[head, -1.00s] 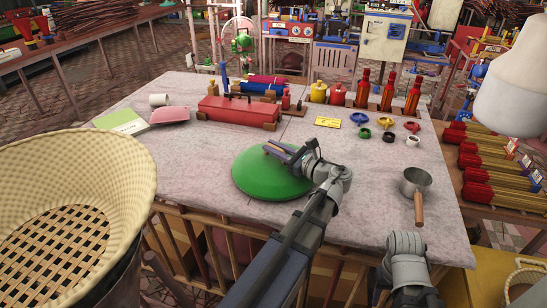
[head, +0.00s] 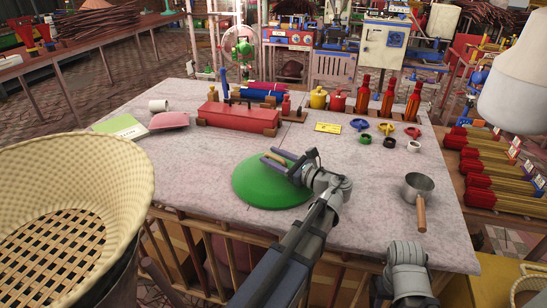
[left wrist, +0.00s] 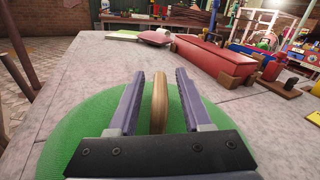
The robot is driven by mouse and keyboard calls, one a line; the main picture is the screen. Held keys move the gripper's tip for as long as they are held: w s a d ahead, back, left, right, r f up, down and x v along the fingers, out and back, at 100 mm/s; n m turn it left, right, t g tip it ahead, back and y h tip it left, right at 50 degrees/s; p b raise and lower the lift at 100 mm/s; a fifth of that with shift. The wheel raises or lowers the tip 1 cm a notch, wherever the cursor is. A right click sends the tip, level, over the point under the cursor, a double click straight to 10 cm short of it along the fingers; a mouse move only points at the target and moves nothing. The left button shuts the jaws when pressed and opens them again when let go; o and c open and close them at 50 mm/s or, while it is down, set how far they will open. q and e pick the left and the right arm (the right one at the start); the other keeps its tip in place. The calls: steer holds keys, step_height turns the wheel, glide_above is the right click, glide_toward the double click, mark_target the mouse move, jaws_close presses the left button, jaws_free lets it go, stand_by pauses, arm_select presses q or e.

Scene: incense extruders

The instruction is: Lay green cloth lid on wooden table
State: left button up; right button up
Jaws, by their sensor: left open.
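The green cloth lid (head: 262,190) lies on the wooden table (head: 340,200), near its front edge in the head view. It is round and domed, with a wooden handle (left wrist: 159,103) on top. My left gripper (head: 277,159) is at the lid's top. In the left wrist view its open fingers (left wrist: 158,100) stand on either side of the handle, with a gap on each side. The lid's near side is hidden by the gripper in the left wrist view. My right gripper's fingers are not in view; only part of that arm shows at the lower right of the head view.
A red box (head: 238,117) lies behind the lid. A metal pan (head: 419,187) stands to the right. Several small coloured rings and red bottles (head: 388,101) are at the back right. A large woven basket (head: 130,165) is at the left front. The table left of the lid is clear.

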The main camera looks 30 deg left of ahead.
arm_select(q)
steer(key=shift+r, duration=0.2)
steer(key=d, duration=0.4)
steer(key=s+d, duration=0.1)
steer(key=d, duration=0.3)
steer(key=s+d, duration=0.1)
steer(key=d, duration=0.3)
steer(key=shift+a, duration=0.1)
stand_by(0.9)
